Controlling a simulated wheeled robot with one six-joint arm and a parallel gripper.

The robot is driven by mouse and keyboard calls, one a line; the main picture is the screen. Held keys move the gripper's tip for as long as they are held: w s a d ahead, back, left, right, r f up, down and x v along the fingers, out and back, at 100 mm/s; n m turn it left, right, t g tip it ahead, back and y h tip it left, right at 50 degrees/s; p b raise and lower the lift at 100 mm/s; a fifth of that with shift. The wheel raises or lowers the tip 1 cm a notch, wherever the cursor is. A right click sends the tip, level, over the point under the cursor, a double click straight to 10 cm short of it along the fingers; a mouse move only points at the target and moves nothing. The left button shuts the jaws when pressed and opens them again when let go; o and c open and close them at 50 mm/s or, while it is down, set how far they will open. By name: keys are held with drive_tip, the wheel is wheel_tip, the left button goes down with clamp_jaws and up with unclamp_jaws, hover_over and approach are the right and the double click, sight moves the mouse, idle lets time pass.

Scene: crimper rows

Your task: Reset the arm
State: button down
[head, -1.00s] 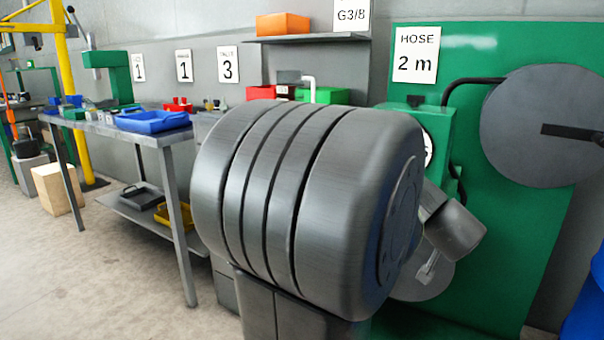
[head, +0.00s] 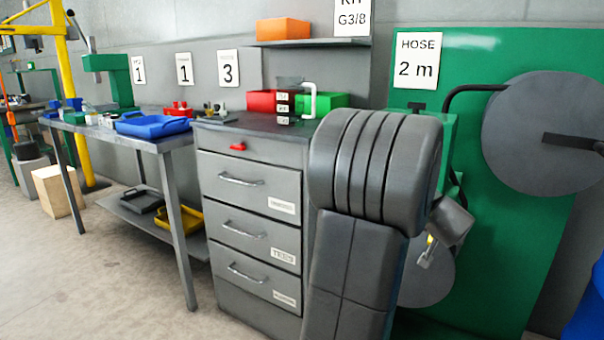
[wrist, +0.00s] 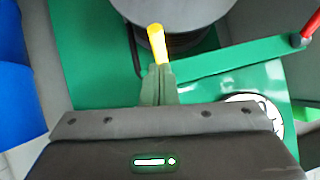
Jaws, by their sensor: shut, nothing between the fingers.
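In the head view my arm stands folded up at centre right, in front of the green machine and beside the drawer cabinet.
A grey drawer cabinet (head: 247,222) stands left of my arm, its drawers shut. A workbench (head: 170,140) with a blue tray (head: 153,126) is further left. The hose reel (head: 545,125) hangs at right. A blue object (head: 585,310) is at the lower right.

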drive_tip(key=r+p, duration=0.1)
drive_tip(key=p, duration=0.1)
drive_tip(key=shift+w+d+p, duration=0.1)
drive_tip(key=shift+w+p, duration=0.1)
drive_tip(key=shift+p, duration=0.1)
drive_tip(key=p, duration=0.2)
drive_tip(key=shift+w+r+g+p, duration=0.2)
drive_tip(key=shift+r+g+p, duration=0.1)
drive_tip(key=r+g+p, duration=0.1)
drive_tip(key=p, duration=0.4)
drive_tip(key=r+g+y+p, duration=0.1)
drive_tip(key=p, duration=0.4)
drive_tip(key=w+p, duration=0.1)
drive_tip(key=p, duration=0.4)
drive_tip(key=shift+d+r+g+y, duration=0.3)
drive_tip(key=shift+r+g+y, duration=0.1)
drive_tip(key=p, duration=0.2)
drive_tip(key=g+p, duration=0.1)
drive_tip(key=p, duration=0.2)
drive_tip(key=shift+w+d+r+y+p, duration=0.15)
drive_tip(key=shift+w+r+y+p, duration=0.15)
drive_tip(key=shift+r+p, duration=0.1)
drive_tip(key=shift+w+d+r+g+p, duration=0.1)
drive_tip(key=shift+r+g+p, duration=0.2)
drive_tip(key=shift+p, duration=0.95)
drive_tip(key=shift+w+d+m+g+y+p, duration=0.15)
drive_tip(key=shift+m+g+y+p, duration=0.2)
drive_tip(key=shift+p, duration=0.75)
